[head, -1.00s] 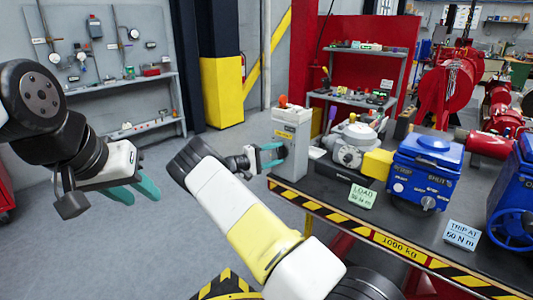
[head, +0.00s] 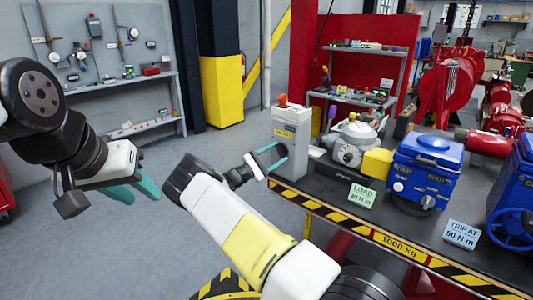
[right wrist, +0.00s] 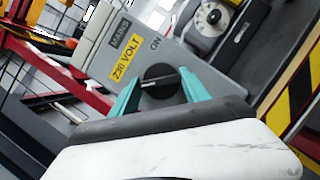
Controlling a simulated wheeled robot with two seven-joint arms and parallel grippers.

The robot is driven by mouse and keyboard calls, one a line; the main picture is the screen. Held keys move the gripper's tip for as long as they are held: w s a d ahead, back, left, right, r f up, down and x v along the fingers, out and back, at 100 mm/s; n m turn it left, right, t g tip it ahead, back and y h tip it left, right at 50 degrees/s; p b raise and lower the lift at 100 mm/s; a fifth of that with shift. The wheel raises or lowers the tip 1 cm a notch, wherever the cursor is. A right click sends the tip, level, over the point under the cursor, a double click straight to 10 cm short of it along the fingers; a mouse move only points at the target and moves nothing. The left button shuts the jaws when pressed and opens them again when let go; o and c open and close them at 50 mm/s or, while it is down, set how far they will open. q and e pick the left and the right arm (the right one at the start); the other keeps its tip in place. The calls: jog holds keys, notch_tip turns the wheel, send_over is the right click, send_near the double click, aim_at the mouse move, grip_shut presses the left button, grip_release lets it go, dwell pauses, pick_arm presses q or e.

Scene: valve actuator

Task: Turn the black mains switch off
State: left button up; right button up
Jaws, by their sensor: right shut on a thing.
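The grey mains box (head: 291,133) stands at the left end of the bench. In the right wrist view the box (right wrist: 95,45) carries a "MAINS" label, a yellow "230 VOLT" label and an "ON" mark. Its round black mains switch (right wrist: 160,80) has a pale line across its grip. My right gripper (head: 279,155) is at the face of the box. Its teal fingers lie on either side of the switch in the right wrist view (right wrist: 162,92), shut on it. My left gripper (head: 134,190) is open and empty over the floor, left of the bench.
A grey device with a round dial (head: 349,146), a yellow block (head: 377,163) and a blue actuator (head: 424,168) stand right of the box. "LOAD" (head: 362,196) and "TRIP AT" (head: 461,235) cards stand near the striped bench edge (head: 380,238). Floor left of the bench is clear.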

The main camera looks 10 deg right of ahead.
jog(key=shift+f, duration=0.1)
dwell(0.4)
jog(key=o, duration=1.4)
jog(key=shift+a, duration=0.1)
jog(key=v, duration=0.7)
jog(key=shift+s+a, duration=0.2)
jog(key=shift+a, duration=0.1)
